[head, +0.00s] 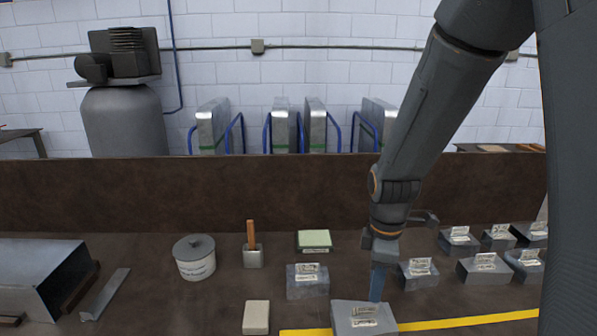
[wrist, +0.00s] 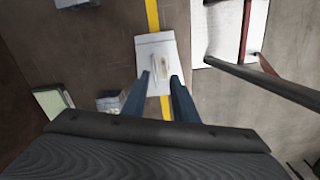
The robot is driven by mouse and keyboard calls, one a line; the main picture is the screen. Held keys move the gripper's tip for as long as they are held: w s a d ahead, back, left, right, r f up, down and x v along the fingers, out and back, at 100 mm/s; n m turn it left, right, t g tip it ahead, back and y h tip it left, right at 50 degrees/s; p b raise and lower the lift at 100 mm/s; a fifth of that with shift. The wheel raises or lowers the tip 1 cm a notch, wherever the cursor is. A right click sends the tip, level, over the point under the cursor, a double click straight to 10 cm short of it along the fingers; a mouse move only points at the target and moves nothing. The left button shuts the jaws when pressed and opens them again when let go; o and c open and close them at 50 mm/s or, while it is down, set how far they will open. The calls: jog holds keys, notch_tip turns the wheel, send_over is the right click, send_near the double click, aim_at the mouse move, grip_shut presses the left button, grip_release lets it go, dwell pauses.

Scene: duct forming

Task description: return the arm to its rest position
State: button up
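My arm comes down from the upper right in the head view. My gripper (head: 378,284) points down just above or at the back edge of a grey block with a paper label (head: 363,319). In the wrist view my gripper's blue fingers (wrist: 161,84) are apart with nothing seen held between them. The same block (wrist: 155,48) lies beyond the fingertips, over the yellow line. I cannot tell whether the fingertips touch it.
Another labelled grey block (head: 307,283) stands left of my gripper, and one (head: 417,275) stands close on its right. Several more stand farther right. A white lidded pot (head: 194,262), a brush in a holder (head: 252,258), a green pad (head: 314,239) and a beige block (head: 256,318) are left.

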jog(key=s+r+m+t+b, duration=0.1)
jog(key=s+m, duration=0.6)
jog(key=m, duration=0.7)
jog(key=shift+s+r+m, duration=0.4)
jog(key=shift+r, duration=0.05)
